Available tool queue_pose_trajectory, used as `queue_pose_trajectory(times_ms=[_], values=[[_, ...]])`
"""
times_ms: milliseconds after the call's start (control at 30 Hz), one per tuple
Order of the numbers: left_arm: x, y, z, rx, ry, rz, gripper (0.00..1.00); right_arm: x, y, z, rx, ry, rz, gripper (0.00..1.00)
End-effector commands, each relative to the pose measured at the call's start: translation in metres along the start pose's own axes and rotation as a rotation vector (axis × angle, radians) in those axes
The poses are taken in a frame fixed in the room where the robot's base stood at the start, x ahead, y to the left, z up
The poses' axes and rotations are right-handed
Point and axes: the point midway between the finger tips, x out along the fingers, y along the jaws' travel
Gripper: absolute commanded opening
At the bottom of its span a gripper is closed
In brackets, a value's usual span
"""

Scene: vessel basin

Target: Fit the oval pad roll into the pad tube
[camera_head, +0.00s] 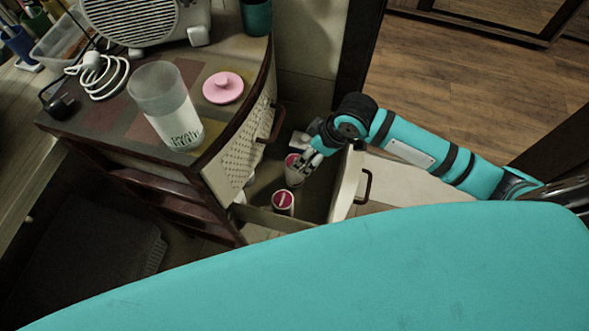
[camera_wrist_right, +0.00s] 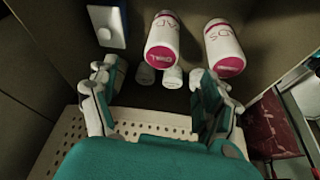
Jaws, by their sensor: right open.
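The pad tube (camera_head: 163,100), a clear cylinder with a whitish lower part and dark lettering, stands open on the cabinet top. A pink knobbed lid (camera_head: 223,87) lies beside it. Two white pad rolls with pink ends are in the open drawer: a left roll (camera_wrist_right: 162,42) and a right roll (camera_wrist_right: 224,48) in the wrist view. Their end lettering is too small to tell surely which is oval. The head view shows one roll (camera_head: 283,203) nearer and another (camera_head: 293,172) at my right gripper (camera_head: 304,165). That gripper (camera_wrist_right: 160,88) is open, with nothing between its fingers. My left gripper is not in view.
The drawer (camera_head: 345,185) has raised walls close around my right gripper. Two small white pieces (camera_wrist_right: 172,78) and a white box (camera_wrist_right: 107,27) are also inside. A speaker-like device (camera_head: 130,20), a white cable (camera_head: 100,78) and a teal cup (camera_head: 256,17) stand on the cabinet top.

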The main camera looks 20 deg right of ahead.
Motion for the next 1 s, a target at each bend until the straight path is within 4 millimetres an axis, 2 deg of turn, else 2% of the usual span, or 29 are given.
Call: queue_pose_trajectory(times_ms=[100,200,333,433,567,733,867,1000], values=[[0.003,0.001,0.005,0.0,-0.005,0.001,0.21,0.026,-0.001,0.0,0.002,0.0,-0.002,0.81],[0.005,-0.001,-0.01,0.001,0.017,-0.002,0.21,0.041,-0.001,0.0,0.0,0.0,-0.001,0.81],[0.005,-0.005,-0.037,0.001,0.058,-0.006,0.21,0.05,0.0,-0.001,-0.001,0.001,0.0,0.81],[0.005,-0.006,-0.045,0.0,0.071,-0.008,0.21,0.056,-0.001,0.0,0.0,0.0,0.0,0.81],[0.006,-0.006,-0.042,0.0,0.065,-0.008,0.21,0.074,-0.004,0.0,0.0,0.0,-0.001,0.81],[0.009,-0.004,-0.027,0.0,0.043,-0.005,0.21,0.097,-0.005,0.0,0.0,0.001,0.001,0.81],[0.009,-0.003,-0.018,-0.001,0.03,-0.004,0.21,0.103,-0.004,0.0,-0.001,0.001,0.002,0.81],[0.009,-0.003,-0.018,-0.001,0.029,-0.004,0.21,0.102,-0.004,0.0,-0.001,0.001,0.002,0.81]])
